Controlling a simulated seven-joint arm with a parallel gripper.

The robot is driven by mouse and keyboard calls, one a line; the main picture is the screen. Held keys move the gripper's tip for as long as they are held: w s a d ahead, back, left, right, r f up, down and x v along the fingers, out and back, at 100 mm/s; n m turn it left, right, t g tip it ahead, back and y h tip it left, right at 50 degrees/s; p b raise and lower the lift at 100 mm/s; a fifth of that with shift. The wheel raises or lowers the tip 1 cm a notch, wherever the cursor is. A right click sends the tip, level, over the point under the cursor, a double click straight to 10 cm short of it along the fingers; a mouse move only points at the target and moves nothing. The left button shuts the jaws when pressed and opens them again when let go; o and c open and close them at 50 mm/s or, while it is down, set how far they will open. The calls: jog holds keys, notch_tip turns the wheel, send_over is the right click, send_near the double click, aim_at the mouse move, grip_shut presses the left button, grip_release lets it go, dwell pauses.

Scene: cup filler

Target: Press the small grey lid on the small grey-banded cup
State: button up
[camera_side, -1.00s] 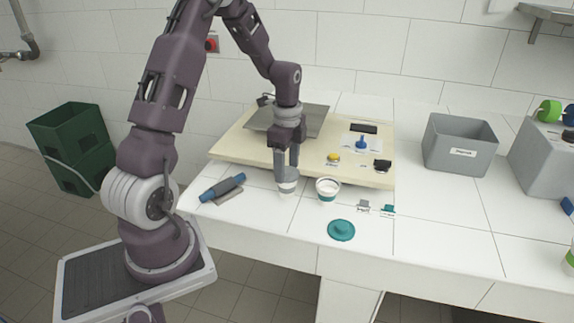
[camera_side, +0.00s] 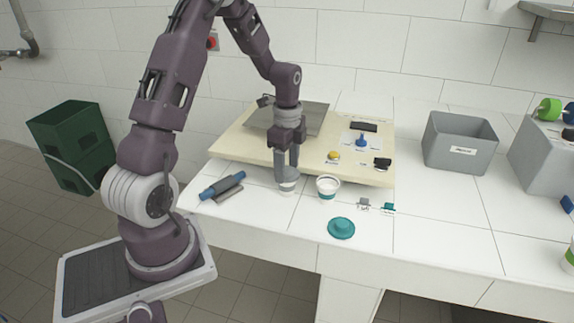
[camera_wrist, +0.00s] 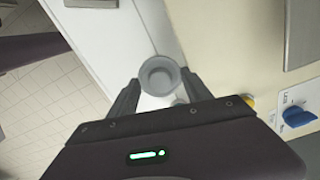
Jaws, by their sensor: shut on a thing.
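My gripper (camera_side: 287,172) points down over the small grey-banded cup (camera_side: 288,188), which stands upright on the white tiled counter. In the wrist view, the small grey lid (camera_wrist: 160,76) shows as a round grey disc with a raised ring, between the two fingertips (camera_wrist: 160,92). My gripper is shut on the lid, at the top of the cup. The fingers hide the lid's edge in the side view, so I cannot tell whether it sits fully down on the rim.
A teal-banded cup (camera_side: 328,188) stands open close on the right. A teal lid (camera_side: 341,228) lies nearer the front edge. A blue-handled tool (camera_side: 222,187) lies left. A beige board (camera_side: 235,145) is behind, and a grey bin (camera_side: 460,145) stands right.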

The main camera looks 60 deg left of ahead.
jog(key=o, duration=1.4)
jog(key=shift+c, duration=0.2)
jog(key=shift+r, duration=0.1)
notch_tip(320, 180, up, 7)
jog(key=shift+w+f, duration=0.1)
jog(key=s+d+r+n+t, duration=0.1)
jog(key=s+d+r+n, duration=0.2)
jog(key=d+r, duration=0.5)
jog(key=s+d+r+n+t, duration=0.2)
jog(key=s+d+n, duration=0.2)
jog(key=s+d, duration=0.2)
jog(key=s+d+r+n+t, duration=0.2)
jog(key=s+d, duration=0.4)
jog(key=s, duration=0.3)
jog(key=shift+s+d+r+n+t, duration=0.35)
jog(key=shift+r+n, duration=0.4)
jog(key=shift+n, duration=0.35)
